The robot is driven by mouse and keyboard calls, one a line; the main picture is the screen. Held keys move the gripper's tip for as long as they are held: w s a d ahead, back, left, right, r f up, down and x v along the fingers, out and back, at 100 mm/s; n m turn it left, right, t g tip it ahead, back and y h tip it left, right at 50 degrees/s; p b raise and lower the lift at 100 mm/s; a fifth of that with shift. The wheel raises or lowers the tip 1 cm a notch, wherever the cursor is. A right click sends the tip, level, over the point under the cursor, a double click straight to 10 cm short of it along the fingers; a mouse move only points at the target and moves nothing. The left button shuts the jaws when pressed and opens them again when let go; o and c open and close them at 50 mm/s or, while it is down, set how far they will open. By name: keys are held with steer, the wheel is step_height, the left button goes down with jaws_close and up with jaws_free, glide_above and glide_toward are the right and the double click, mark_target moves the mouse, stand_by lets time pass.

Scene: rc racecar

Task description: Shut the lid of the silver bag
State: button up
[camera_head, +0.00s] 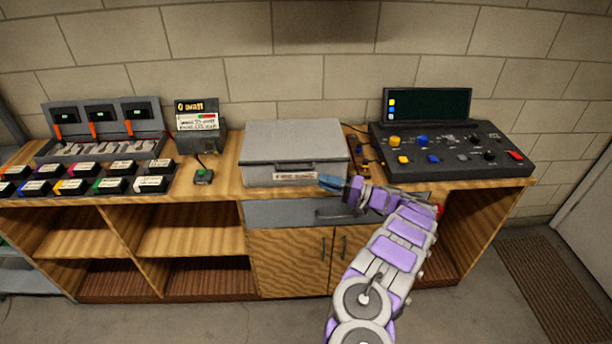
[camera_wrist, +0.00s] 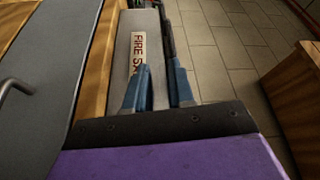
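The silver bag (camera_head: 292,143) is a grey box-shaped case on the wooden counter. Its lid looks down flat on the body in the head view, with a dark handle along the front edge. A label sits on its front; the label also shows in the wrist view, on the silver bag's front face (camera_wrist: 124,75). My gripper (camera_head: 330,183) has blue fingers and is at the front right corner of the bag. In the wrist view the fingers (camera_wrist: 160,78) are apart with nothing clearly between them, close to the front face and dark lid edge. I cannot tell whether they touch.
The counter has a grey drawer (camera_head: 285,213) with a handle below the bag. A control console (camera_head: 450,150) stands right, a small display box (camera_head: 199,125) left, and several labelled blocks and a charger rack (camera_head: 100,130) further left. The floor in front is clear.

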steer(key=p+v, duration=0.1)
steer(key=v, duration=0.7)
steer(key=shift+r, duration=0.15)
